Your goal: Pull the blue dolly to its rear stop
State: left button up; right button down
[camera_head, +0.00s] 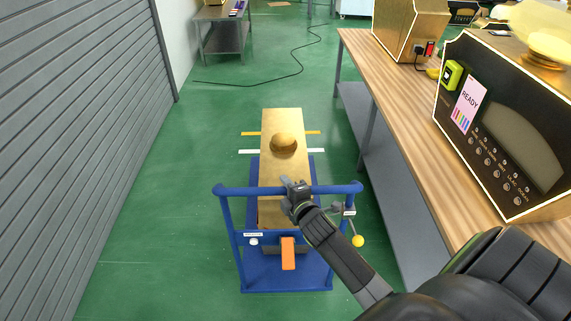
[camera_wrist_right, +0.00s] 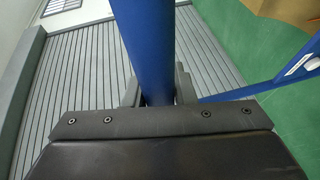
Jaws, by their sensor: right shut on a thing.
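The blue dolly (camera_head: 252,270) stands on the green floor in the middle of the head view. Its blue handlebar (camera_head: 245,190) runs across the frame nearest me. A tall golden box with a round gold knob rides on the dolly. My right gripper (camera_head: 292,188) is shut on the handlebar near its middle. In the right wrist view the blue bar (camera_wrist_right: 143,45) passes between the fingers (camera_wrist_right: 157,92), which are partly hidden behind the gripper body. An orange pedal (camera_head: 288,254) hangs at the dolly's near side. My left gripper is not in view.
Yellow (camera_head: 251,134) and white (camera_head: 247,152) floor lines lie beside the dolly. A grey slatted shutter (camera_head: 80,120) stands left. A black cable (camera_head: 260,84) lies farther back. Floor left of the dolly is clear.

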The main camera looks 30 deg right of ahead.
jog(key=s+a+p, duration=0.1)
jog(key=s+a, duration=0.2)
jog(key=s, duration=0.2)
jog(key=shift+f+p, duration=0.2)
jog(key=shift+p, duration=0.1)
jog(key=shift+s, duration=0.15)
jog(key=c, duration=1.4)
grip_release()
jog(key=shift+a, duration=0.1)
jog(key=shift+o, duration=1)
jog(key=shift+s+a+r, duration=0.1)
jog(key=shift+s+r, duration=0.05)
